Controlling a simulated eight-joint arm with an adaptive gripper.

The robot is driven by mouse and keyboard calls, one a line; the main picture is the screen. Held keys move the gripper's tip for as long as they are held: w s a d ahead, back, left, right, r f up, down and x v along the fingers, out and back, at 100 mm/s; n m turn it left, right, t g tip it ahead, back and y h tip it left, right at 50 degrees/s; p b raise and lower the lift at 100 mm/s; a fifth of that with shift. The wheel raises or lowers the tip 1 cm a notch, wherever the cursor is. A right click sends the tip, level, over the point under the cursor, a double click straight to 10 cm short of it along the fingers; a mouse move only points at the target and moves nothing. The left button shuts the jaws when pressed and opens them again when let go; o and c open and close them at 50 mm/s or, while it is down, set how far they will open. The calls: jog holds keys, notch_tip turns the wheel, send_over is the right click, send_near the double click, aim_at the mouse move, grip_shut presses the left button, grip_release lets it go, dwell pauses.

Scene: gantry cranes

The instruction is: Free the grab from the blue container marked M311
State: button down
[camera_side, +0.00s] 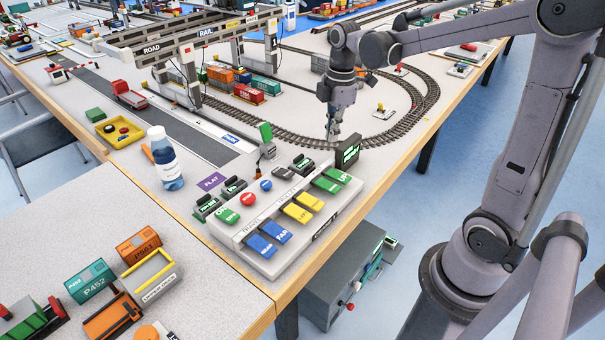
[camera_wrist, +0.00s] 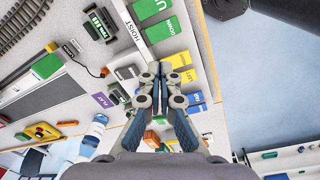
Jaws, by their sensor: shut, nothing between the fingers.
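My gripper (camera_side: 333,138) points down over the back of the control box (camera_side: 335,212), beside a small display (camera_side: 347,150). In the wrist view my gripper (camera_wrist: 159,68) is shut and empty, with the control box's keys beneath and beside it. The box has green hoist keys (camera_side: 327,184), yellow keys (camera_side: 298,212) and blue keys (camera_side: 262,245). The gantry crane (camera_side: 200,45) has beams marked ROAD and RAIL and stands far back left. Containers (camera_side: 240,82) in several colours stand under it. I cannot make out the mark M311 or the grab.
A curved rail track (camera_side: 428,95) runs behind my gripper. Loose containers (camera_side: 90,281) lie on the front left table. The table's right edge drops to a blue floor.

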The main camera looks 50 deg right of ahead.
jog(key=w+m, duration=0.2)
jog(key=m, duration=0.3)
jog(key=r+m+g, duration=0.2)
jog(key=m+g, duration=0.1)
jog(key=m, duration=1.9)
send_over(294, 172)
jog(key=w, duration=0.2)
jog(key=m, duration=0.2)
jog(key=w+m, duration=0.1)
jog(key=shift+w+a+f+m, duration=0.1)
jog(key=shift+f+m, duration=0.05)
jog(key=shift+m, duration=0.25)
jog(key=s+f, duration=0.1)
jog(key=f, duration=0.8)
jog(key=s+f, duration=0.1)
jog(key=f, duration=0.3)
jog(key=shift+s+f, duration=0.35)
jog(key=shift+f, duration=0.05)
jog(key=shift+s, duration=0.1)
